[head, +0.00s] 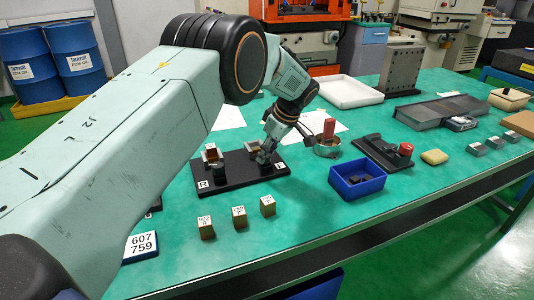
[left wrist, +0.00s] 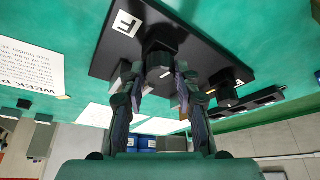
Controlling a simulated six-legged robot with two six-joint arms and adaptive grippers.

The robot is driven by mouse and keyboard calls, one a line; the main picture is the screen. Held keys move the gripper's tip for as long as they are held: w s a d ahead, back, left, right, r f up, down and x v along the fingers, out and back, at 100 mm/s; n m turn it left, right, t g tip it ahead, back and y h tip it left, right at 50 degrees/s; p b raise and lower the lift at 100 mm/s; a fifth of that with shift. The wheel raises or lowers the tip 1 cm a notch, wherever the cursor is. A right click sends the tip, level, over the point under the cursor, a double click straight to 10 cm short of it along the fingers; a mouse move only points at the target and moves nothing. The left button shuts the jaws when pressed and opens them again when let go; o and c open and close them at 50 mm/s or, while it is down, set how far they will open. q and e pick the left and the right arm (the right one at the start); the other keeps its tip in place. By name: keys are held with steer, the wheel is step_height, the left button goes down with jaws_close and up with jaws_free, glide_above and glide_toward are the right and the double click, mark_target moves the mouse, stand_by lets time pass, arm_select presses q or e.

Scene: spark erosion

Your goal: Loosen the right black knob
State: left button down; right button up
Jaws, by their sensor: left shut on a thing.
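A black plate (head: 237,179) lies on the green table, with a white lettered label near each end. My left gripper (head: 266,155) reaches down to the fixture at the plate's right end in the head view. In the left wrist view, the left gripper (left wrist: 160,85) has its fingers on both sides of a black knob (left wrist: 159,60) and is shut on it. My right gripper is not in view.
Several small labelled blocks (head: 239,218) stand in front of the plate. A blue bin (head: 357,182) with dark pieces, a round container (head: 327,147) with a red part, and a black fixture with a red knob (head: 405,149) lie to the right. A white tray (head: 349,93) lies behind.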

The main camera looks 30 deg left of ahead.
arm_select(q)
steer(key=shift+w+n+g, duration=0.1)
steer(key=shift+n+g, duration=0.2)
steer(key=shift+n, duration=0.5)
steer(key=shift+r, duration=0.1)
steer(key=c, duration=1)
jaws_free()
steer(key=v, duration=1.2)
